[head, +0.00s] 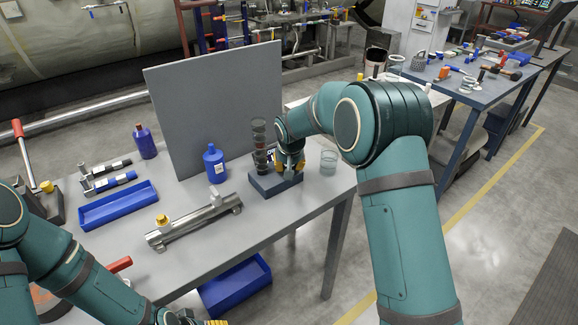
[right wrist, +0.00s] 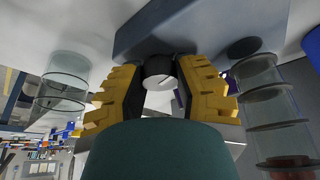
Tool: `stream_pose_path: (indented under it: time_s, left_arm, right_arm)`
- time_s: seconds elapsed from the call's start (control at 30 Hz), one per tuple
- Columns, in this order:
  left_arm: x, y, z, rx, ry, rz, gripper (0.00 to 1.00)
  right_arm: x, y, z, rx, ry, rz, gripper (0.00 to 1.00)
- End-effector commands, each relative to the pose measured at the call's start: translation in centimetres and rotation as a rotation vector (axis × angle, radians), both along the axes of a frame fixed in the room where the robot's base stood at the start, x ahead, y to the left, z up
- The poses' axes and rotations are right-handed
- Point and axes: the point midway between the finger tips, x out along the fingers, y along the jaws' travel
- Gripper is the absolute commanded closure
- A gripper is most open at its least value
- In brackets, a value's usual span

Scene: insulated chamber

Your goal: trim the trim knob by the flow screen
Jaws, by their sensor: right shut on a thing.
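The trim knob (right wrist: 160,72) is a short dark cylinder with a pale, line-marked face, on a dark blue-grey block (right wrist: 200,25). My right gripper (right wrist: 160,90) has its yellow fingers on either side of the knob and is shut on it. In the head view the block (head: 268,188) stands near the table's right end, and the right gripper (head: 289,163) is just above it. A small dark panel there, perhaps the flow screen, is mostly covered by the gripper; no reading is legible. My left gripper (head: 192,318) is cut off at the bottom edge; its opening is unclear.
A clear ringed tube (head: 259,135) rises from the block, left of the gripper. A glass beaker (head: 328,161) stands to the right. A grey panel (head: 215,105) stands behind.

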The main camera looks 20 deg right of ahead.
Motion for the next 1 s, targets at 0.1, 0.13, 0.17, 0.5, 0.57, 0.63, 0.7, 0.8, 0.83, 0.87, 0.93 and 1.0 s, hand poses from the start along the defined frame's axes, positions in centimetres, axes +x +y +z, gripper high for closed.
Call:
stream_pose_path:
  time_s: [0.1, 0.13, 0.17, 0.5, 0.57, 0.63, 0.7, 0.8, 0.83, 0.87, 0.93, 1.0]
  left_arm:
    - [0.03, 0.00, -0.13, 0.000, -0.001, 0.000, 0.37]
    - [0.03, 0.00, -0.13, 0.000, -0.001, 0.000, 0.37]
    - [0.04, -0.01, -0.14, 0.000, -0.001, 0.000, 0.37]
    - [0.03, 0.00, -0.13, 0.000, -0.001, 0.000, 0.37]
    - [0.03, 0.00, -0.13, 0.000, -0.001, 0.000, 0.37]
    - [0.03, 0.00, -0.13, 0.000, -0.001, 0.000, 0.37]
    - [0.03, 0.00, -0.13, 0.000, -0.001, 0.000, 0.37]
    - [0.03, 0.00, -0.12, 0.000, -0.001, 0.000, 0.37]
    - [0.02, 0.00, -0.12, 0.000, -0.001, 0.000, 0.37]
    - [0.02, 0.00, -0.12, 0.000, -0.001, 0.000, 0.37]
    - [0.03, -0.01, -0.11, 0.000, -0.001, 0.000, 0.37]
    - [0.03, -0.01, -0.11, 0.000, -0.001, 0.000, 0.37]
  right_arm:
    - [-0.10, 0.15, -0.27, -0.001, 0.005, -0.074, 1.00]
    - [-0.11, 0.12, -0.27, -0.002, 0.005, -0.087, 1.00]
    - [-0.12, 0.08, -0.27, -0.001, 0.005, -0.098, 1.00]
    - [-0.19, 0.03, -0.33, 0.000, 0.007, -0.114, 1.00]
    - [-0.19, 0.02, -0.33, 0.000, 0.007, -0.114, 0.49]
    - [-0.16, 0.03, -0.28, 0.000, 0.006, -0.114, 0.37]
    - [-0.14, 0.02, -0.23, 0.001, 0.005, -0.114, 0.37]
    - [-0.11, 0.02, -0.17, 0.000, 0.004, -0.113, 0.37]
    - [-0.11, 0.02, -0.15, 0.000, 0.004, -0.113, 0.37]
    - [-0.10, 0.03, -0.14, 0.000, 0.003, -0.113, 0.37]
    - [-0.13, 0.04, 0.01, 0.001, 0.003, -0.113, 0.37]
    - [-0.25, 0.10, 0.44, 0.001, 0.001, -0.113, 0.37]
